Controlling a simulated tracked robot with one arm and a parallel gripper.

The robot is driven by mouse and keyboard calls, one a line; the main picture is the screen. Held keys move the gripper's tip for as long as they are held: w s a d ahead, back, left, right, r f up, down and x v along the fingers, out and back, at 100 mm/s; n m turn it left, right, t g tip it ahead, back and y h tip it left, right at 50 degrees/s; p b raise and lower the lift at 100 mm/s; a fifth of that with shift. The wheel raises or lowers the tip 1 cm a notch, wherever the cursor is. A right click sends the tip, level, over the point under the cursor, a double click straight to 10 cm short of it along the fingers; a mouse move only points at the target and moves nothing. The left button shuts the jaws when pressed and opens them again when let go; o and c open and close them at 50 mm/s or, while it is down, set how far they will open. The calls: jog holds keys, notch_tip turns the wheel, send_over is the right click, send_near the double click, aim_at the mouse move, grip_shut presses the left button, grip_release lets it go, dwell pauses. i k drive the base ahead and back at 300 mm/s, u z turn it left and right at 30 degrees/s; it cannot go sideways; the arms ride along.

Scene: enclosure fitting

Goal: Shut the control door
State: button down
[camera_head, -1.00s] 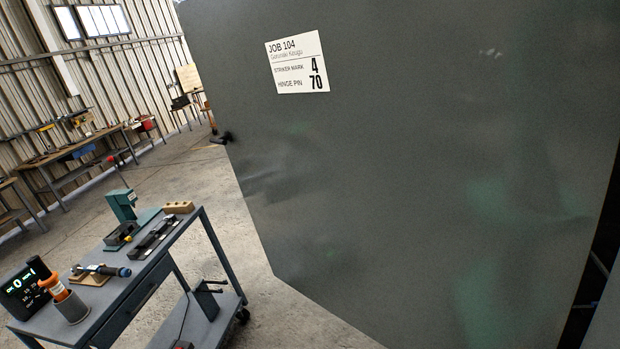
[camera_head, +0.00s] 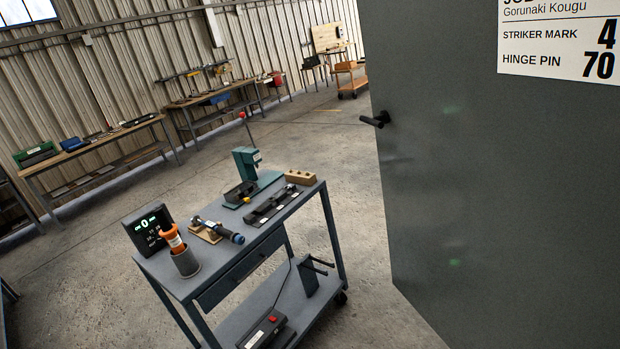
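The control door (camera_head: 470,190) is a large dark grey-green panel that fills the right side of the view. It stands swung out, with the workshop floor visible past its left edge. A black lever handle (camera_head: 377,119) sticks out at that left edge. A white job label (camera_head: 560,40) is on its face at the upper right, partly cut off, reading striker mark 4 and hinge pin 70. The hinge side and the enclosure's opening are out of view. My gripper is not in view.
A blue-grey tool cart (camera_head: 215,275) stands left of the door with a digital display (camera_head: 148,230), an orange-handled tool in a cup (camera_head: 185,262), a green press (camera_head: 247,165) and a wooden block (camera_head: 300,178). Workbenches (camera_head: 215,98) line the back wall. Concrete floor between is clear.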

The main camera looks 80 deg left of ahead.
aim_at(498, 143)
jog(key=u, duration=1.1)
jog(key=i, duration=1)
jog(key=z, duration=0.05)
